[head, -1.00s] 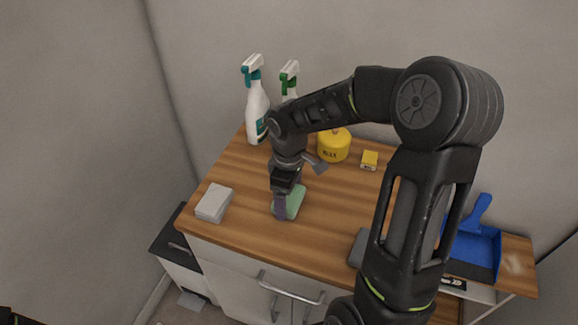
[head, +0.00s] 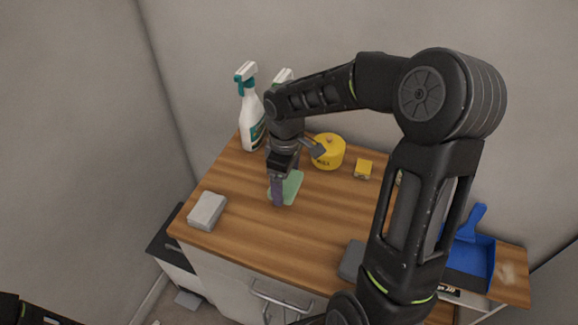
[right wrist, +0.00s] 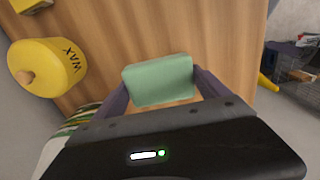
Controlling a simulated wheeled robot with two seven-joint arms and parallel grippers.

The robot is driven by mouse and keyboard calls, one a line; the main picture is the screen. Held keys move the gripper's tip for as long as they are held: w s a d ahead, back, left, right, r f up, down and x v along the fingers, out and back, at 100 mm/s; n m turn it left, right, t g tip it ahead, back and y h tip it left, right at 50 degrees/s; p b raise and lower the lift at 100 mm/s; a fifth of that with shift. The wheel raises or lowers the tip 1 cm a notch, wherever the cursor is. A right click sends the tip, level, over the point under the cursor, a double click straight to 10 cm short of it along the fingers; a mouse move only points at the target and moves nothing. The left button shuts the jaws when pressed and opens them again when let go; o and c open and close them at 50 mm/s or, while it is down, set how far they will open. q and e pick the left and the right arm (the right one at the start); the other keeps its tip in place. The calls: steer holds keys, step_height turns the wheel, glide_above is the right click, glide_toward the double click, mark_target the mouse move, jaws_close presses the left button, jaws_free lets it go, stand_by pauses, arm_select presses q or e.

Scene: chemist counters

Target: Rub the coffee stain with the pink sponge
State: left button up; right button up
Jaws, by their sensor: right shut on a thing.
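My right gripper (head: 282,198) is shut on a green sponge (head: 292,187), low over the wooden counter top. In the right wrist view the green sponge (right wrist: 160,80) sits between the two fingers. Whether it touches the wood is hard to tell. I see no pink sponge. No brown coffee stain shows clearly; a pale smudge (head: 507,272) lies on the wood at the far right. My right arm hides part of the counter. My left gripper is not in view.
A spray bottle with a teal head (head: 250,115) and another bottle (head: 283,75) stand at the back. A yellow wax tin (head: 328,153), a small yellow box (head: 364,169), a pale grey block (head: 207,210), a darker grey block (head: 351,260) and a blue dustpan (head: 470,256) are around.

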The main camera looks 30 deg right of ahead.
steer(key=shift+r+p, duration=0.9)
steer(key=shift+r, duration=0.75)
